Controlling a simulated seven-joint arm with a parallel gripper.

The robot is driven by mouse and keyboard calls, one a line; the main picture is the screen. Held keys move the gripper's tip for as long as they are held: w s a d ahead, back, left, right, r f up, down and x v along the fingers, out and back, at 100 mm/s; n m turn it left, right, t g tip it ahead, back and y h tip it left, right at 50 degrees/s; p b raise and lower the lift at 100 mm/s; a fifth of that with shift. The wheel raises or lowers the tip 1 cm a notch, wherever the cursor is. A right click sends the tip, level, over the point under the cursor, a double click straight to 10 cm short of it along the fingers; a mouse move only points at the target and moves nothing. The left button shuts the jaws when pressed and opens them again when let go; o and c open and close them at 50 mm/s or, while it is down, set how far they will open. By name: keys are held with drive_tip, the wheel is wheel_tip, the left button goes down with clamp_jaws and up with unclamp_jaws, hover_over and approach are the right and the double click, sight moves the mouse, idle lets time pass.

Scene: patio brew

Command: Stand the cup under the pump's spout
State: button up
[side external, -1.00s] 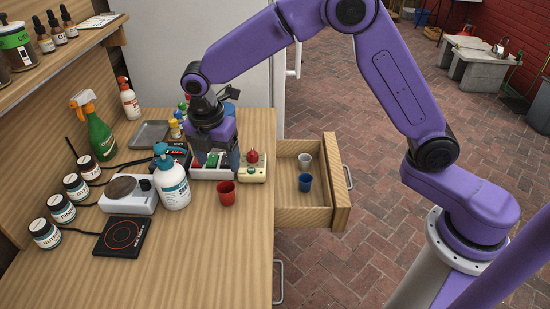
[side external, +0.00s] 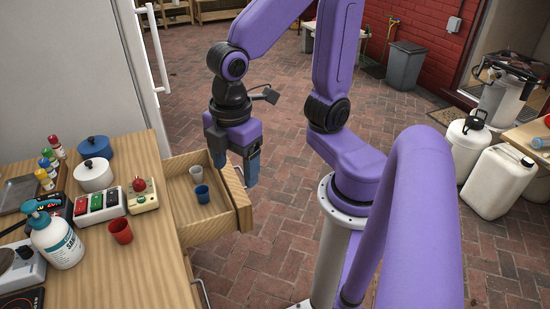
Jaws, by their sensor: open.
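The pump bottle (side external: 58,243), white with a blue pump head, stands on the wooden table at the left. A small red cup (side external: 120,231) stands upright on the table near its right edge, to the right of the bottle and apart from it. A blue cup (side external: 202,194) and a pale grey cup (side external: 196,174) stand in the open drawer (side external: 215,227). My gripper (side external: 233,172) points down, open and empty, around the drawer's far right corner in the picture. Its exact height above the drawer is hard to tell.
A button box (side external: 100,206) and a cream box with a red knob (side external: 143,197) stand behind the red cup. A white pot (side external: 93,175) and a blue pot (side external: 95,147) stand farther back. The drawer juts out from the table's right side. The table front beside the red cup is clear.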

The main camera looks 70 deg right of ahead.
drive_tip(key=s+d+m, duration=0.2)
drive_tip(key=s+d, duration=0.3)
drive_tip(key=s, duration=0.1)
drive_tip(key=shift+s+f, duration=0.2)
drive_tip(key=shift+f, duration=0.25)
